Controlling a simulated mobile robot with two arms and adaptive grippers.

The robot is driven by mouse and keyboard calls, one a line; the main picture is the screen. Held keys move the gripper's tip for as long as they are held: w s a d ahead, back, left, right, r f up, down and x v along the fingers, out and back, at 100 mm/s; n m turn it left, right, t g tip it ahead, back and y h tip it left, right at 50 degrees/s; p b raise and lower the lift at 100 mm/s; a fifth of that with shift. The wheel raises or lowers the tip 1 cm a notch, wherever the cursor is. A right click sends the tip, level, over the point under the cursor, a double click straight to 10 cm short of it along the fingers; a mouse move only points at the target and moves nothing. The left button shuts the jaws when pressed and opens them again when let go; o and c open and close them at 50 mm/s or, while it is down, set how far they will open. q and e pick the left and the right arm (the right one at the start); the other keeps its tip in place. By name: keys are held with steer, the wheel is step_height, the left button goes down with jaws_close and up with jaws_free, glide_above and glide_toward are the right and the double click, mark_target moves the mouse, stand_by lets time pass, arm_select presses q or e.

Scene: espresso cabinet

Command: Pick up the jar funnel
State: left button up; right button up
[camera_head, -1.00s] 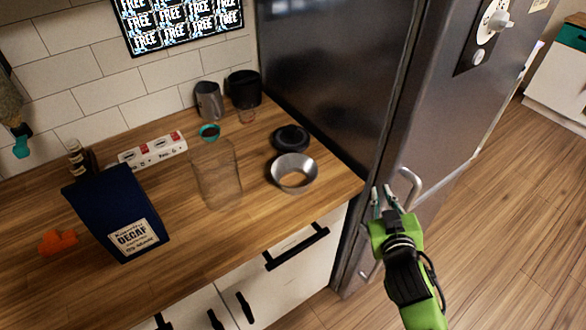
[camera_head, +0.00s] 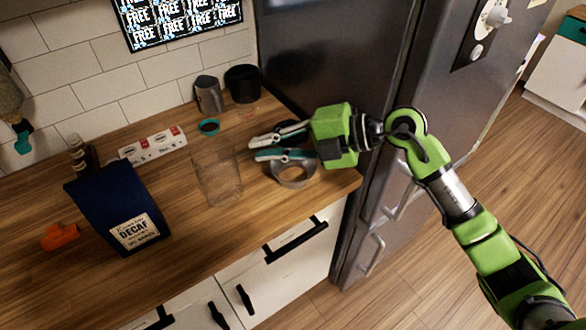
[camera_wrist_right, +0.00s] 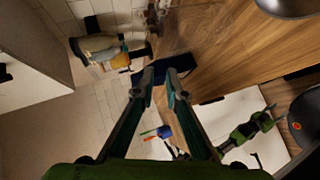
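The jar funnel, a grey metal ring (camera_head: 293,183), lies on the wooden counter near its right end. My right gripper (camera_head: 255,150) reaches in from the right above it, partly hiding it. Its fingertips point left, past the funnel, and are apart with nothing between them. In the right wrist view the two fingers (camera_wrist_right: 160,75) are also apart and empty. A grey metal curved edge (camera_wrist_right: 290,8) at the top right corner there may be the funnel. My left gripper is outside the head view; a small green and black part of mine shows in the wrist view, too small to read.
A clear jar (camera_head: 217,178) stands left of the fingertips. A dark blue decaf bag (camera_head: 118,208) stands further left. A metal pitcher (camera_head: 209,95) and a black canister (camera_head: 243,83) stand at the back. The tall dark fridge (camera_head: 335,60) bounds the counter on the right.

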steer(key=w+d+f+h, duration=0.3)
steer(key=d+f+h, duration=0.2)
steer(key=d, duration=0.3)
steer(key=m+h, duration=0.2)
steer(key=h, duration=0.2)
glide_toward(310, 174)
steer(key=p+x, duration=0.2)
steer(key=x, duration=0.1)
steer(key=shift+s+f, duration=0.2)
steer(key=shift+s, duration=0.1)
steer(key=p+x, duration=0.1)
steer(key=x, duration=0.5)
steer(key=shift+w+a+f+p, duration=0.15)
steer(key=shift+w+f+p, duration=0.1)
steer(key=shift+p, duration=0.15)
steer(key=shift+s, duration=0.1)
jaws_close()
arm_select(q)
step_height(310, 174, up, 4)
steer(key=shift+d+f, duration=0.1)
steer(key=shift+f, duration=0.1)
arm_select(e)
steer(key=shift+r, duration=0.1)
